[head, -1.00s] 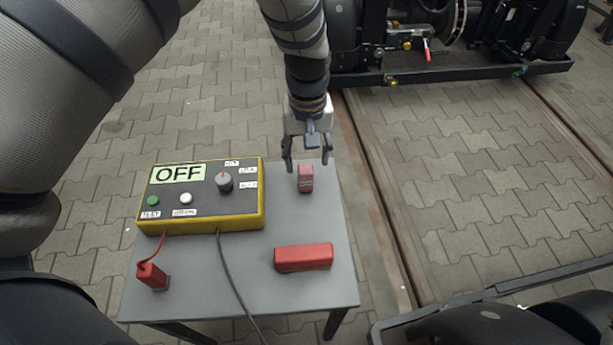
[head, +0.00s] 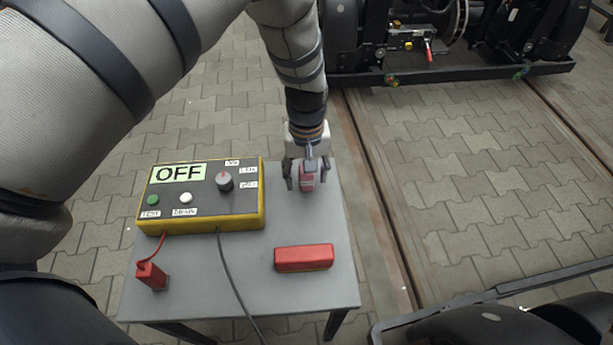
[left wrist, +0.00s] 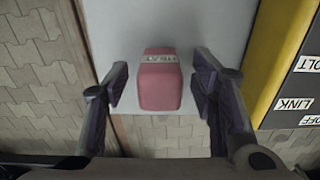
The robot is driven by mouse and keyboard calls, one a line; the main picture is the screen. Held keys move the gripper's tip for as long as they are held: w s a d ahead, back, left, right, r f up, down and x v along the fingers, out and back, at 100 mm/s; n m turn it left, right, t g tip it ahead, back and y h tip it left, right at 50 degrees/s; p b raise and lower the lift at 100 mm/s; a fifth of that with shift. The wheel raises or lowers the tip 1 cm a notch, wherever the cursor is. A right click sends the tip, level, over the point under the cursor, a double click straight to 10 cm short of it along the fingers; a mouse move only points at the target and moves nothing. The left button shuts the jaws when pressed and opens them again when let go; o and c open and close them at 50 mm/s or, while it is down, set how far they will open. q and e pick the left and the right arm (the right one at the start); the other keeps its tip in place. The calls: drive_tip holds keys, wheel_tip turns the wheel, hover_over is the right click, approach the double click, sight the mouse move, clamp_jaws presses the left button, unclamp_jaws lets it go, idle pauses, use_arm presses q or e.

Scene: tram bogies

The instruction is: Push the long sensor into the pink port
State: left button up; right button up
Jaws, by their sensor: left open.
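A small pink block (head: 308,182) stands near the far right corner of the grey table. It also shows in the left wrist view (left wrist: 160,86), with a pale label band across it that is hard to read. My left gripper (head: 306,186) is open over this block, with one finger on each side. In the left wrist view, gaps show between both fingers (left wrist: 160,80) and the block. A longer red block (head: 303,258) lies on the table nearer the front. I cannot tell for certain which piece is the long sensor or the pink port. My right gripper is not in view.
A yellow and black control box (head: 200,196) reading OFF stands on the table's left. A red plug (head: 151,275) on a red wire and a dark cable (head: 232,285) lie before it. The bogie (head: 430,45) stands beyond on rails.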

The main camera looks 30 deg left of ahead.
use_arm(q)
drive_tip(key=c, duration=1.2)
drive_tip(key=shift+o, duration=0.2)
drive_tip(key=r, duration=0.3)
drive_tip(key=r+p, duration=0.1)
drive_tip(key=shift+s+r, duration=0.25)
drive_tip(key=shift+r, duration=0.05)
drive_tip(key=s+d+r+p, duration=0.2)
drive_tip(key=s+r, duration=0.6)
drive_tip(key=s, duration=0.5)
drive_tip(key=shift+s+d+r+p, duration=0.15)
drive_tip(key=shift+d+r+p, duration=0.05)
drive_tip(key=shift+d+p, duration=0.1)
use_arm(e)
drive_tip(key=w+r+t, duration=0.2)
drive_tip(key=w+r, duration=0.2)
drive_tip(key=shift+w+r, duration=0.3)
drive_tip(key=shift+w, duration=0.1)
